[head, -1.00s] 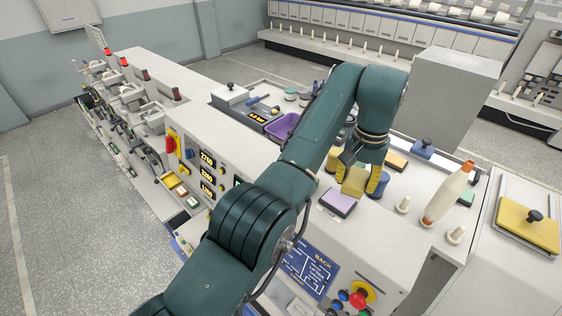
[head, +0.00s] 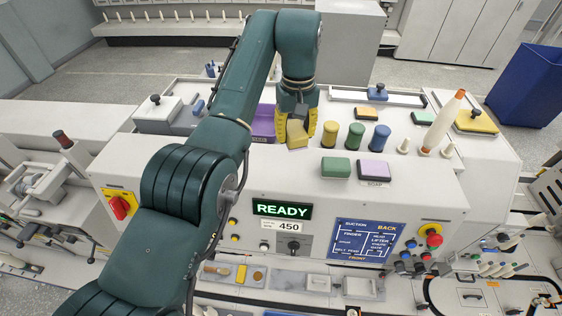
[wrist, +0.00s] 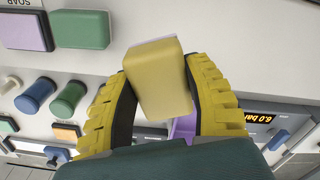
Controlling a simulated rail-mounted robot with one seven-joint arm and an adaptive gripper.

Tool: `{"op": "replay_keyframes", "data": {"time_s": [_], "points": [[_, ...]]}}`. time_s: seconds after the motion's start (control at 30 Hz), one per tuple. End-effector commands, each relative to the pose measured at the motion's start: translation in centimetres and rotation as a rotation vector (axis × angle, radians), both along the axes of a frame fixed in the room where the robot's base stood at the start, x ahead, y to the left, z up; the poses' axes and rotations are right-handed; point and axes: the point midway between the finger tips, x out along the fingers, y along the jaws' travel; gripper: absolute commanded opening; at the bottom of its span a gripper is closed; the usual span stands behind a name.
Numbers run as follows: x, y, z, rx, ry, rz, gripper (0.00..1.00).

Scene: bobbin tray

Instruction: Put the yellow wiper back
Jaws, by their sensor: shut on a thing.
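My gripper (head: 296,125) has yellow ridged fingers and is shut on a yellow block-shaped wiper (head: 298,139). It holds the wiper over the machine top, beside a purple bin. In the wrist view the wiper (wrist: 159,80) sits tilted between the fingers, with a paler face at its outer end. The head view does not clearly show the gap below it. A green block (head: 336,167) and a purple block (head: 373,169) lie to the right, nearer the front edge. A SOAP label is by the purple one.
Yellow (head: 330,134), green (head: 356,135) and blue (head: 381,137) cylinders stand right of the wiper. The purple bin (head: 263,124) is partly hidden by my arm. A tall cream bobbin (head: 443,123) stands farther right. The white top just in front of the wiper looks clear.

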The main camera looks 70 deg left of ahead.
Motion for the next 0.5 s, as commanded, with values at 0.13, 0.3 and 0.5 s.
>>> {"op": "replay_keyframes", "data": {"time_s": [0.13, 0.3, 0.5], "points": [[-0.1, -0.1, -3.5, -0.005, 0.003, -0.001, 0.18], [-0.1, -0.1, -5.6, -0.004, 0.002, -0.001, 0.18], [-0.1, -0.1, -8.6, -0.004, 0.002, -0.002, 0.18]]}}
